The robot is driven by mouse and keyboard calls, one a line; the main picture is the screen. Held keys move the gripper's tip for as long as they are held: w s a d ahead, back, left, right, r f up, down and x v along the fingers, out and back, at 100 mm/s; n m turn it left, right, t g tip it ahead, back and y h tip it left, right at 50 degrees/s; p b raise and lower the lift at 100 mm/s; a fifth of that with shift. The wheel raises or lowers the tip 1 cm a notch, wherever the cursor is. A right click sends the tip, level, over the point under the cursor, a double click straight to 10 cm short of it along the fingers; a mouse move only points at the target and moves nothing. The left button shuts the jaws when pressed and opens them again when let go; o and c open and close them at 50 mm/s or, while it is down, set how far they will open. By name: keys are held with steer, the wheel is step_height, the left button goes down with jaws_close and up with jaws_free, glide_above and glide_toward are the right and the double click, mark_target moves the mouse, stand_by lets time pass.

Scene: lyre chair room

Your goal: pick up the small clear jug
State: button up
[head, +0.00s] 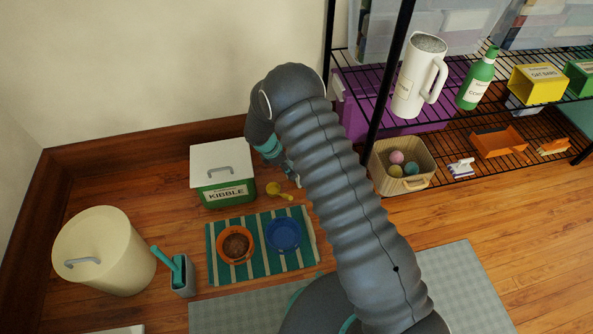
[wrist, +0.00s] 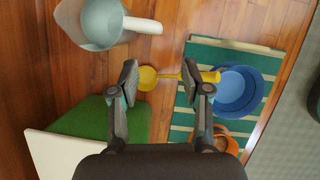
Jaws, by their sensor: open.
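A pale grey-blue, jug-like vessel (wrist: 100,24) with a whitish handle stands on the floor at the top left of the wrist view. It looks like the small jug, though I cannot tell how clear it is. In the head view I cannot make it out; my arm covers that area. My gripper (wrist: 161,82) is open and empty, pointing down at the floor, with the jug off beyond its left finger. In the head view my gripper (head: 291,172) is partly hidden, near the kibble bin.
A yellow scoop (wrist: 148,79) lies under my fingers. The green kibble bin (head: 227,193) is beside my gripper. A striped mat (head: 262,260) holds a blue bowl (head: 284,233) and an orange bowl (head: 235,259). A wire shelf (head: 455,140) with a white pitcher (head: 408,85) stands right.

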steer(key=shift+w+b+x, duration=0.2)
steer(key=shift+b+x, duration=0.2)
steer(key=shift+x, duration=6.85)
steer(key=shift+a, duration=0.1)
jaws_close()
steer(key=shift+r, duration=0.1)
